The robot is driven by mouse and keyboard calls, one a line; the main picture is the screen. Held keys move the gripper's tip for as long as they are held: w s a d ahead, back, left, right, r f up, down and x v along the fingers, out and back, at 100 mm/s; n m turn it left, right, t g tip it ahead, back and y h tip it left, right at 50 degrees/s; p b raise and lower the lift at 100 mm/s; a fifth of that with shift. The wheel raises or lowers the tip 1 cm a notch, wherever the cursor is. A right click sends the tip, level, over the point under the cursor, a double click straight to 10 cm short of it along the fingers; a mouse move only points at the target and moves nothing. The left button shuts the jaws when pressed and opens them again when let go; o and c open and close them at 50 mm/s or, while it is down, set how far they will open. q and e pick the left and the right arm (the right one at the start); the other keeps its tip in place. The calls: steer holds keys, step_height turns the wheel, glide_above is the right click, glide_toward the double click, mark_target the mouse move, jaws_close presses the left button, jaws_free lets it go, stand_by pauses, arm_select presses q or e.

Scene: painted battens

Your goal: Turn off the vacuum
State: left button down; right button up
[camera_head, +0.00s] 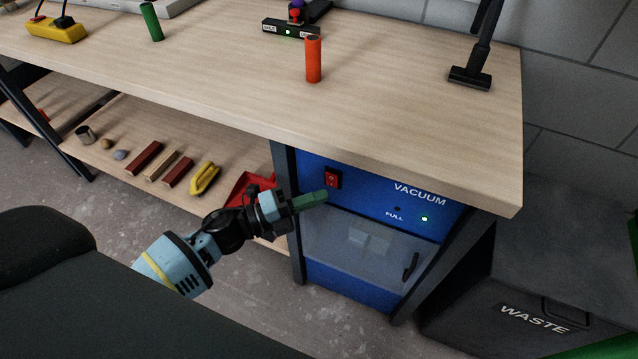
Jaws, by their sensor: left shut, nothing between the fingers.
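The blue vacuum unit (375,187) stands under the right end of the wooden workbench. A red rocker switch (332,180) sits at the upper left of its front panel. A small green light (425,218) glows at the panel's right, near a dark spot labelled FULL. My left gripper (323,197) is shut and empty, its green fingers pointing right, just below the switch in the picture. I cannot tell whether the fingertips touch the panel. My right gripper is not in view.
The workbench top (420,120) overhangs the vacuum. A lower shelf (125,125) with battens and a yellow tool is on the left. A black WASTE bin (540,270) stands to the right. An orange cylinder (313,60) and a green cylinder (152,22) stand on the bench.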

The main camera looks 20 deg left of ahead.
mark_target(337, 180)
arm_select(q)
steer(key=shift+w+r, duration=0.2)
steer(key=shift+w, duration=1.4)
steer(key=shift+w+r+p, duration=0.2)
steer(key=shift+r+p, duration=0.1)
steer(key=shift+p, duration=0.4)
steer(key=shift+f, duration=0.15)
steer(key=shift+s, duration=0.15)
